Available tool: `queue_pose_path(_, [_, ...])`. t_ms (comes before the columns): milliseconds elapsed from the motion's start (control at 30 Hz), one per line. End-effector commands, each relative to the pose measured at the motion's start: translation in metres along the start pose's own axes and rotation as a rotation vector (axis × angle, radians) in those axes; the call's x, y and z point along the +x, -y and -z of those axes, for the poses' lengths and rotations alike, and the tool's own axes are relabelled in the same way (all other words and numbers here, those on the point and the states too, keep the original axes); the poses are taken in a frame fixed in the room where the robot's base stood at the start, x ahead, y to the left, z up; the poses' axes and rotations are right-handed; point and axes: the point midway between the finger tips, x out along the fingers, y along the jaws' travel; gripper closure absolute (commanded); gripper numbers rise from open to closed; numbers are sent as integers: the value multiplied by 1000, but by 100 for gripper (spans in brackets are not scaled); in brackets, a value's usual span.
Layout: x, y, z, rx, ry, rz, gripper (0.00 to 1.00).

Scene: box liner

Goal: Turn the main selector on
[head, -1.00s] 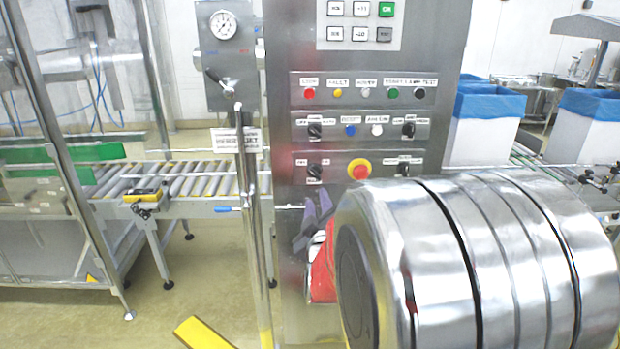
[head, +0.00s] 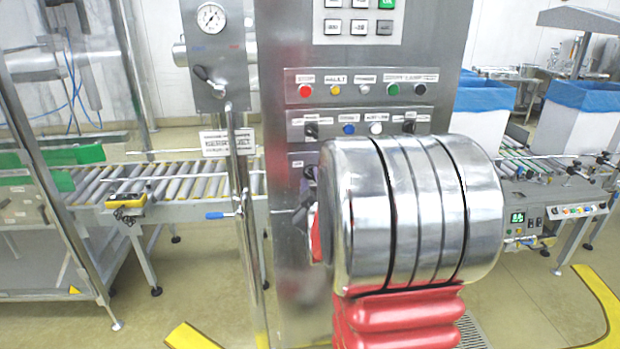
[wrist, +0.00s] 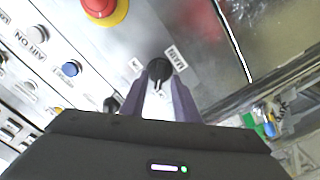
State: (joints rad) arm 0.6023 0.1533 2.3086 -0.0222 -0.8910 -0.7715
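The main selector is a black rotary knob (wrist: 159,70) in the wrist view, with a "MAIN" label beside it on the grey panel. In the head view the knob (head: 310,172) shows small at the panel's lower left, beside my arm. My gripper (wrist: 160,88) has two purple fingers, apart, one on each side of the knob's lower end. I cannot tell whether they touch it. The knob's exact setting is hard to read. In the head view my gripper is mostly hidden behind my own metal and red arm links.
A red emergency button with a yellow collar (wrist: 105,8) sits close to the knob in the wrist view. A blue button (wrist: 70,69) and another black selector (wrist: 111,104) are to the left. A pipe stand (head: 240,190) is left of the cabinet.

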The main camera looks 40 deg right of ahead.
Motion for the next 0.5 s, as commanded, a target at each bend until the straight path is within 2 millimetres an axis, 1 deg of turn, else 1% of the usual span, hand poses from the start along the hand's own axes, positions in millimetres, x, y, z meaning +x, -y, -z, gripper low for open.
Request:
queue_pose_path(133, [4, -2, -2, -1, 0, -1, 72])
queue_pose_path(367, [4, -5, -4, 0, 5, -6, 72])
queue_pose_path(400, [4, -5, -5, 0, 6, -7, 73])
queue_pose_path(500, [4, -6, -6, 0, 7, -8, 80])
